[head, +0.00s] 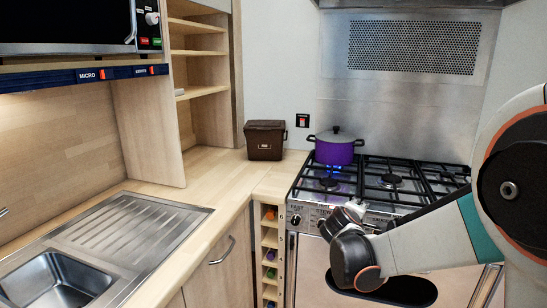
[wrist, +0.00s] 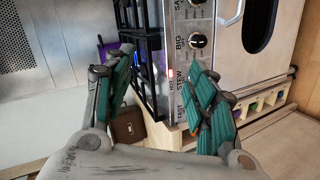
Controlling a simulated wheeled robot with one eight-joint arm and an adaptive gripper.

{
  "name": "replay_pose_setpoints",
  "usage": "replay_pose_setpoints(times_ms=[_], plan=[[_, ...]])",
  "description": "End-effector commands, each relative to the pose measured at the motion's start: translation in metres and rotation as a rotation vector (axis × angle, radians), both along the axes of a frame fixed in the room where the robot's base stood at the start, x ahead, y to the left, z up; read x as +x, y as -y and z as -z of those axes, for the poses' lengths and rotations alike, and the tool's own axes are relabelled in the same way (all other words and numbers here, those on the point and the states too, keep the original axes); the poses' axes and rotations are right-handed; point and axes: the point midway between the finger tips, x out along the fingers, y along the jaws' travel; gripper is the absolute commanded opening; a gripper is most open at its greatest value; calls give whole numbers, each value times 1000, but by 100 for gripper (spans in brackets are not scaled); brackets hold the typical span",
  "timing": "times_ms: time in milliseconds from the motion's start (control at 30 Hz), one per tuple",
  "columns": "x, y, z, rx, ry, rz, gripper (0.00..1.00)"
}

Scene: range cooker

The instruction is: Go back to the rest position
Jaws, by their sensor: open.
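My gripper (wrist: 160,90) is open and empty in the wrist view, its two green-padded fingers spread apart in front of the cooker. In the head view my arm reaches in from the right, with its wrist in front of the cooker's control panel (head: 318,222); the fingers are hard to make out there. The range cooker (head: 393,183) has black grates on top. A small part of the pot also shows in the wrist view (wrist: 101,49).
A brown bin (head: 265,142) stands on the wooden counter (head: 215,178) left of the cooker. A steel sink (head: 58,280) is at the lower left. A microwave (head: 70,25) and open shelves (head: 192,50) are above. A narrow bottle rack (head: 269,255) adjoins the cooker.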

Motion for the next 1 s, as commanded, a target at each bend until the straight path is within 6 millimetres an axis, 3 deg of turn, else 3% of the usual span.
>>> replay_pose_setpoints(times_ms=[200,433,700,1000], plan=[[-66,9,-27,207,-26,82,52],[-140,8,-40,424,-58,167,52],[-230,-4,-38,678,-103,265,52],[-324,-28,-18,945,-161,370,52]])
